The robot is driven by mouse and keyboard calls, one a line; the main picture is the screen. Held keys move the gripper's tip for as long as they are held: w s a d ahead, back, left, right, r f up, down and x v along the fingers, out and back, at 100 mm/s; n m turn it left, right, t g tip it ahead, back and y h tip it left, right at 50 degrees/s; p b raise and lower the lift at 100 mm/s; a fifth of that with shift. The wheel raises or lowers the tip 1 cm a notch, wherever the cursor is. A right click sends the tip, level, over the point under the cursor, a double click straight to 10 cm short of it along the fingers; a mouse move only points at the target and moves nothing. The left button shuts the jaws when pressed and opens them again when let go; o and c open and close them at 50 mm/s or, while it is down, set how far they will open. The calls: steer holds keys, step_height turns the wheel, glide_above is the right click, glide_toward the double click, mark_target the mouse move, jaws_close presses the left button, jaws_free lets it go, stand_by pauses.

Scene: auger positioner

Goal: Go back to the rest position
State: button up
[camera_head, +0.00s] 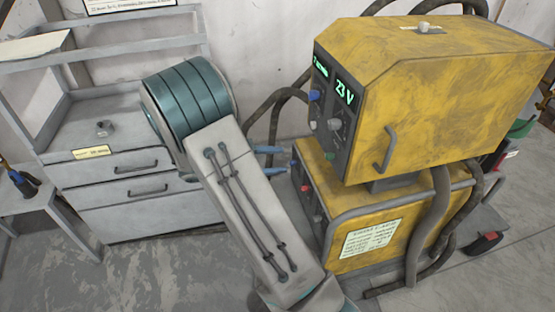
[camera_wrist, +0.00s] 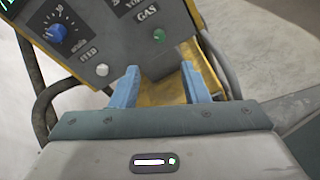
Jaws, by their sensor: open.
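My gripper (camera_wrist: 160,87) is open in the wrist view, its two blue fingers apart with nothing between them. Beyond it is the front panel of a yellow welding machine, with a blue knob (camera_wrist: 57,32), a white button (camera_wrist: 102,69) and a green button (camera_wrist: 158,36). In the head view the blue fingertips (camera_head: 272,157) show just left of the yellow machine (camera_head: 440,90), whose display reads 23 V. My arm hides part of the wall and floor there. I cannot tell the exact gap between fingers and panel.
A lower yellow unit (camera_head: 400,224) with a paper label stands under the machine. Thick dark hoses (camera_head: 441,225) hang at its right and others loop behind my gripper. A grey drawer cabinet (camera_head: 130,185) stands at left. A grey table (camera_head: 28,200) is at the left edge. Floor at lower left is clear.

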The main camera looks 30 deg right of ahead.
steer(key=shift+s, duration=0.1)
steer(key=s+a+r+m+t+y, duration=0.3)
steer(key=s+a+m+y, duration=0.2)
steer(key=s+y, duration=0.3)
steer(key=s+a+r+m+t+y, duration=0.4)
steer(key=s+a+m+y, duration=0.1)
steer(key=s+a+y, duration=0.2)
steer(key=shift+s+a+y, duration=0.4)
steer(key=shift+s+a, duration=0.05)
steer(key=shift+s, duration=0.25)
steer(key=shift+c, duration=0.5)
steer(key=shift+d, duration=0.1)
